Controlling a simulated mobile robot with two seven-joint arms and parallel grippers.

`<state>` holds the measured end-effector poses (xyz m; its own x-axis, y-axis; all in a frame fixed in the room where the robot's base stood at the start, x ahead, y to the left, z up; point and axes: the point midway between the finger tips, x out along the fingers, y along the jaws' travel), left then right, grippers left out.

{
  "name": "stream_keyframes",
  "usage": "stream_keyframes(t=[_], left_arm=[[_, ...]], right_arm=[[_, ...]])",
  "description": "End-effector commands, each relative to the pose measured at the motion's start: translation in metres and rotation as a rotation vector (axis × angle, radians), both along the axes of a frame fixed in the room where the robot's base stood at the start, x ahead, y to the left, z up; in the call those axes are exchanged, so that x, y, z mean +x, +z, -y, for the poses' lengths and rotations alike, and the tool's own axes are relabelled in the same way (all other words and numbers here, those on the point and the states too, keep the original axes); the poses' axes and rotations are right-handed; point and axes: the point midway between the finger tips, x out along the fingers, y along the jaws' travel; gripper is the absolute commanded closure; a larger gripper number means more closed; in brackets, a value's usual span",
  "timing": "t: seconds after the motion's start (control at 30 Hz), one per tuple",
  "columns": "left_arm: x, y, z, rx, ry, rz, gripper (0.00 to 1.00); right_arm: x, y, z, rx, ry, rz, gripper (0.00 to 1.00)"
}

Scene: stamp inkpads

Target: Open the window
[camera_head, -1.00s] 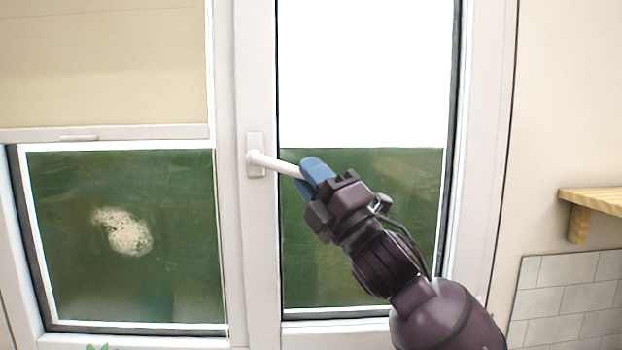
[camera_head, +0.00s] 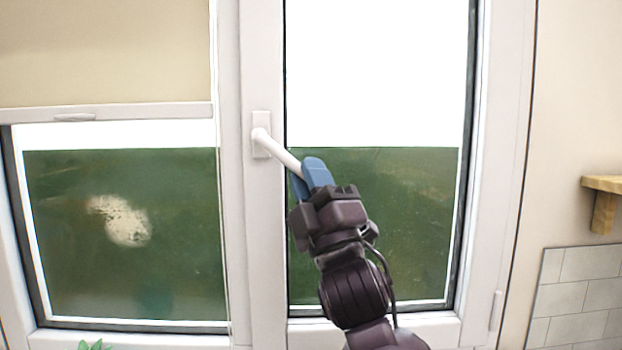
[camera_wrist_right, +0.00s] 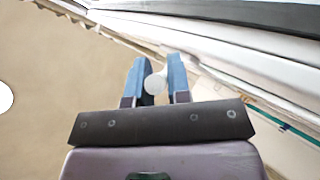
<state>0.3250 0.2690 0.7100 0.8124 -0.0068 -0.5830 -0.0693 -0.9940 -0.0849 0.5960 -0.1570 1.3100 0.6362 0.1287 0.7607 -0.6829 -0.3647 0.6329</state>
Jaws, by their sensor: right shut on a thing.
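The window (camera_head: 265,250) has a white frame with two panes. Its white handle (camera_head: 278,151) sits on the middle upright and slants down to the right. My right gripper (camera_head: 312,176) is shut on the handle's free end with its blue fingers. In the right wrist view, the gripper (camera_wrist_right: 158,80) has the round white end of the handle (camera_wrist_right: 155,84) between its fingers. The right-hand sash looks flush with its frame. My left gripper is not in view.
A beige blind (camera_head: 105,50) covers the top of the left pane. A wooden shelf (camera_head: 604,190) juts from the wall at the right, above grey tiles (camera_head: 580,295). A bit of green plant (camera_head: 92,345) shows at the bottom left.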

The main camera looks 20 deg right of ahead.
Motion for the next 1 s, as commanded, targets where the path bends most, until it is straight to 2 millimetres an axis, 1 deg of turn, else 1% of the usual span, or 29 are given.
stream_keyframes(t=[0.4, 0.43, 0.57, 0.87, 1.0], left_arm=[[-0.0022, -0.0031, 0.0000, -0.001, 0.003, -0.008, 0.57], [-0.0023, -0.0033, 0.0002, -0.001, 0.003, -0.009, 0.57], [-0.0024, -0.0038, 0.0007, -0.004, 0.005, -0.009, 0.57], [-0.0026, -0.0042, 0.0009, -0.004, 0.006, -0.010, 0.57], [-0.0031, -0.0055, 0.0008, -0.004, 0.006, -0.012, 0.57]], right_arm=[[0.0002, -0.0006, -0.0005, 0.003, 0.000, 0.000, 1.00], [0.0002, -0.0006, -0.0005, 0.002, 0.001, 0.000, 0.78], [0.0003, -0.0004, -0.0004, 0.002, 0.001, 0.000, 0.58], [-0.0004, -0.0011, -0.0001, 0.003, 0.000, 0.000, 0.57], [-0.0053, -0.0091, 0.0012, 0.004, 0.001, -0.002, 0.57]])
